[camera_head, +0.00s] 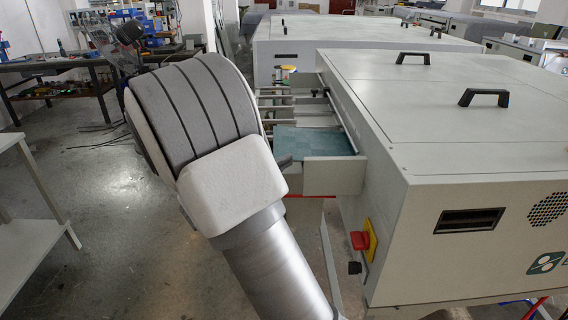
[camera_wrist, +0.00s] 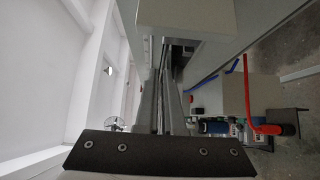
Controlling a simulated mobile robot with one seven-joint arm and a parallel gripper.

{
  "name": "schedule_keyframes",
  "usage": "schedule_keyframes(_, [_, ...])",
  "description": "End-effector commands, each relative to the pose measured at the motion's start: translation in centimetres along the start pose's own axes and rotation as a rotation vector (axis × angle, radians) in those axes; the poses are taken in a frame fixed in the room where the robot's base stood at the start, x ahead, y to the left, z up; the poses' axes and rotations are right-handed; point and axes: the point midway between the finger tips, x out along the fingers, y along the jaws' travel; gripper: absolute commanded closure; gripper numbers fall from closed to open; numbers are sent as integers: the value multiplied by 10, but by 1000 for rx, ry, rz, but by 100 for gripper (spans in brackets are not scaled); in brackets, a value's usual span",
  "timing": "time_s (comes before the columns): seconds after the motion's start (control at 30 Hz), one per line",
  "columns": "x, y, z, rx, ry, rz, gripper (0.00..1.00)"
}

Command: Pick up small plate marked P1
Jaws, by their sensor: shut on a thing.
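A teal plate (camera_head: 312,141) lies flat at the open feed end of the grey plate processor (camera_head: 400,140) in the head view. No P1 mark can be read on it. My gripper (camera_wrist: 160,152) shows in the wrist view as a wide dark jaw bar with several screws, shut at the plate's edge. In the head view my arm hides most of the gripper; only a small dark tip shows at the plate's left edge. In the wrist view the plate is seen nearly edge-on and is hard to make out.
A red and yellow switch (camera_head: 362,240) sits on the processor's near side. A second machine (camera_head: 350,32) stands behind. A white table (camera_head: 22,210) is at the left, and a cluttered workbench (camera_head: 60,65) is farther back. Open floor lies between.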

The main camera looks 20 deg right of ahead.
Motion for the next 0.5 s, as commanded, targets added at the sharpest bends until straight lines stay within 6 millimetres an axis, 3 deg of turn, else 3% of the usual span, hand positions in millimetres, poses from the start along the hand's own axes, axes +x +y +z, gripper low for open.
schedule_keyframes(0.5, [-73, 28, 0, 0, 2, 1, 100])
